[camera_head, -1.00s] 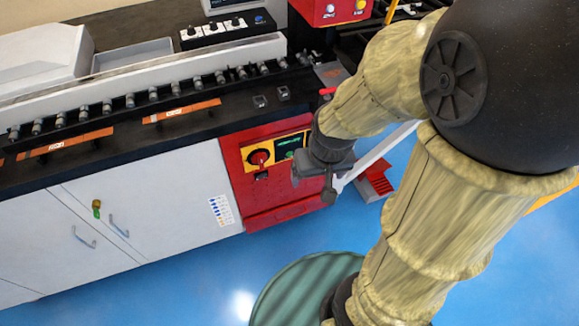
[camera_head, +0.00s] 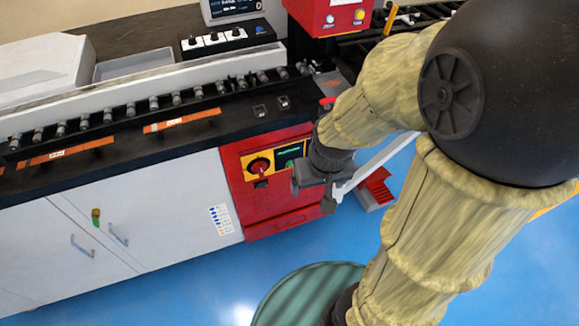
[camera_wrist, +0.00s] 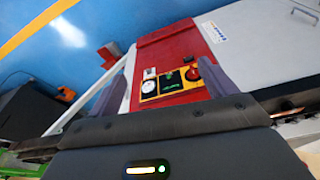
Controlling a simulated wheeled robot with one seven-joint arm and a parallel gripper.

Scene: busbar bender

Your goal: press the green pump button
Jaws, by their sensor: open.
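A yellow control panel (camera_head: 272,158) is set in the red front (camera_head: 236,178) of the bender cabinet, with a red knob (camera_head: 259,167) at its left. In the wrist view the panel (camera_wrist: 148,97) shows a white round dial (camera_wrist: 149,87), the dark display (camera_wrist: 172,83) and the red knob (camera_wrist: 208,70). A separate green button is too small to tell for certain. My gripper (camera_head: 318,192) is right of the panel in the head view. In the wrist view my gripper (camera_wrist: 166,84) is open and empty, its fingers framing the panel.
The black worktop (camera_head: 110,162) with its roller row juts out above the panel. White cabinet doors (camera_head: 150,210) stand left of the red front. A green round object (camera_head: 300,290) stands on the blue floor below.

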